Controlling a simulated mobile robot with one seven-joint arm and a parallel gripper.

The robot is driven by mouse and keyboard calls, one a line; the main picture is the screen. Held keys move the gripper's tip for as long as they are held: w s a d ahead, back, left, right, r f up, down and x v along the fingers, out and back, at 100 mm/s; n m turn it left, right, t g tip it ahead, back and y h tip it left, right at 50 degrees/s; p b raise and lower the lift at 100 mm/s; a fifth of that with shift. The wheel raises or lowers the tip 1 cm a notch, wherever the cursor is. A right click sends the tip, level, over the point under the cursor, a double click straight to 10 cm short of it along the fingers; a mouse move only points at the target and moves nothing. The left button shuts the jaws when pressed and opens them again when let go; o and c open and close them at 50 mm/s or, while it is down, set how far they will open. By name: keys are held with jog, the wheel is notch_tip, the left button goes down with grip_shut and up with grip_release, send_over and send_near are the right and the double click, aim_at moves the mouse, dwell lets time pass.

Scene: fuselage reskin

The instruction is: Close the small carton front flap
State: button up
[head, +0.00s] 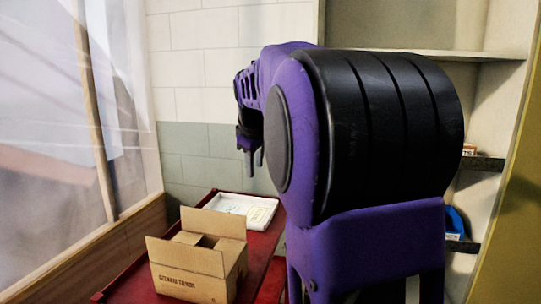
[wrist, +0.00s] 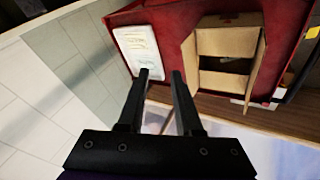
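The small carton (head: 190,284) is brown cardboard with dark print on its near face and stands on a red surface. Its top is open. In the head view, a near flap (head: 184,256) stands up and leans outward, and a far flap (head: 213,222) stands up behind. The wrist view shows the carton (wrist: 223,82) with flaps spread around a dark opening. My gripper (head: 252,163) points down above and beyond the carton, apart from it. In the wrist view, my gripper (wrist: 161,73) has its two fingers spread with nothing between them.
A white tray-like item (head: 241,208) lies on the red surface (head: 127,287) behind the carton. A translucent sheet with a wooden frame (head: 97,120) stands at left. Shelves (head: 490,105) hold a blue item (head: 454,224) at right. My arm hides part of the view.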

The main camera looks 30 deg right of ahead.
jog(key=shift+d+r+m+h, duration=0.2)
jog(key=shift+d+r+h, duration=0.15)
jog(key=shift+d+r, duration=0.35)
jog(key=shift+d+r+m+h, duration=0.2)
jog(key=shift+d+r+h, duration=0.15)
jog(key=shift+d, duration=0.65)
